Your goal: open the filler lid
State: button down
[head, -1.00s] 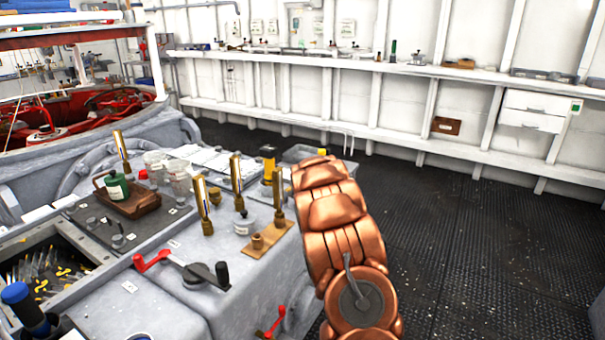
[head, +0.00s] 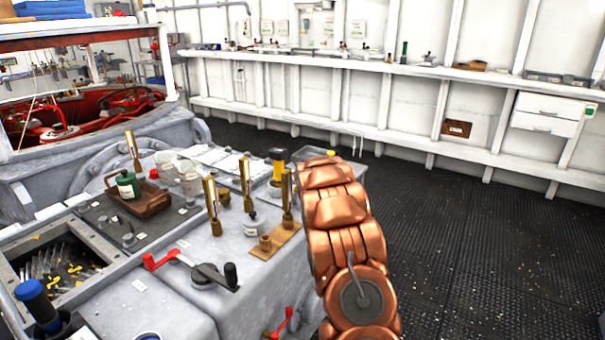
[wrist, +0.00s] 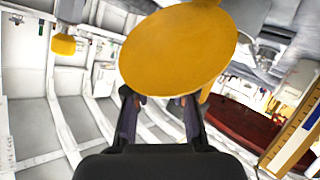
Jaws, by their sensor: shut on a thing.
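The filler lid (wrist: 180,45) appears to be the round yellow disc filling the upper middle of the wrist view, tilted and seen on its flat face. My gripper (wrist: 160,99) is shut on its lower edge, with a dark finger to each side. The grip itself is partly hidden behind the disc. In the head view my copper arm hides the gripper. A tiny yellow spot (head: 331,153) shows just above the arm there; I cannot tell if it is the lid. What lies under the lid is hidden.
On the grey deck left of my arm stand brass posts (head: 246,176), a yellow-and-black fitting (head: 277,166), a wooden tray (head: 150,203) with a green bottle, and a red-and-black crank (head: 205,273). An open bin (head: 104,248) lies at left. Dark floor (head: 440,220) at right is clear.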

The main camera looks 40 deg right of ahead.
jog(key=shift+w+a, duration=0.15)
jog(key=shift+a, duration=0.05)
jog(key=c, duration=1.2)
grip_release()
jog(key=shift+o, duration=1.1)
jog(key=shift+d, duration=0.1)
jog(key=shift+s, duration=0.25)
jog(key=v, duration=1.1)
jog(key=shift+s+a+r, duration=0.2)
jog(key=shift+a+r, duration=0.05)
